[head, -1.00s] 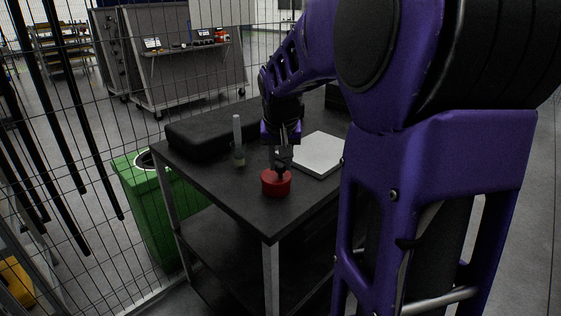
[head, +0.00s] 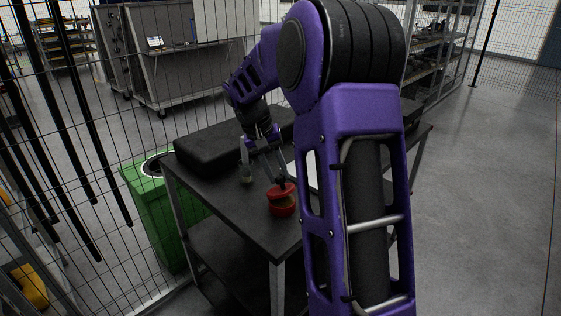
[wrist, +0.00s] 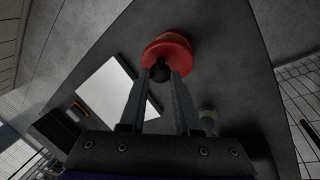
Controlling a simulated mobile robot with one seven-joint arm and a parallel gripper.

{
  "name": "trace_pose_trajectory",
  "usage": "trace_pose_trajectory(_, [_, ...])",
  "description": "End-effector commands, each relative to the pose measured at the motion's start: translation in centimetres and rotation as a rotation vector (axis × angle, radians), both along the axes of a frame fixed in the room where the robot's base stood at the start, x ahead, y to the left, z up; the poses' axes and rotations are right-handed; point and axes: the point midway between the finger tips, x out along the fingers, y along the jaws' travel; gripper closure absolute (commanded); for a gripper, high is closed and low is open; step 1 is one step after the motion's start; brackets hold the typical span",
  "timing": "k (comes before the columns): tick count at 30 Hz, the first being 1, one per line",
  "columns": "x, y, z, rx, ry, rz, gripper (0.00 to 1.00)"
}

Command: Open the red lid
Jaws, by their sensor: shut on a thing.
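The red lid (head: 279,191) has a dark knob on top and sits tilted above a round red container (head: 283,208) near the table's front corner. A thin lighter band shows between lid and container, so they look partly apart; whether they still touch I cannot tell. My gripper (head: 281,181) is shut on the lid's knob from above. In the wrist view, my fingertips (wrist: 161,74) hold the dark knob (wrist: 160,72), with the red lid (wrist: 165,52) just beyond them. The container's inside is hidden.
The dark table (head: 225,196) also holds a black case (head: 205,150), a small bottle with a pale upright part (head: 246,173) and a white flat panel (wrist: 112,92). A green bin (head: 160,215) stands left of the table, beside a wire fence.

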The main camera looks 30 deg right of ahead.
Motion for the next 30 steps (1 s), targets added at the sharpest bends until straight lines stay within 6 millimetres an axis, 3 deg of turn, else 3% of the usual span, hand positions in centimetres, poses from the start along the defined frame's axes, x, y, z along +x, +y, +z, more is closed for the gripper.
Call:
trace_pose_trajectory(1, [0.6, 0.3, 0.7, -0.015, 0.044, 0.004, 1.0])
trace_pose_trajectory(15, [3.6, 1.4, 0.4, -0.151, 0.408, 0.0, 1.0])
trace_pose_trajectory(30, [4.7, 1.7, 0.2, -0.203, 0.561, 0.001, 1.0])
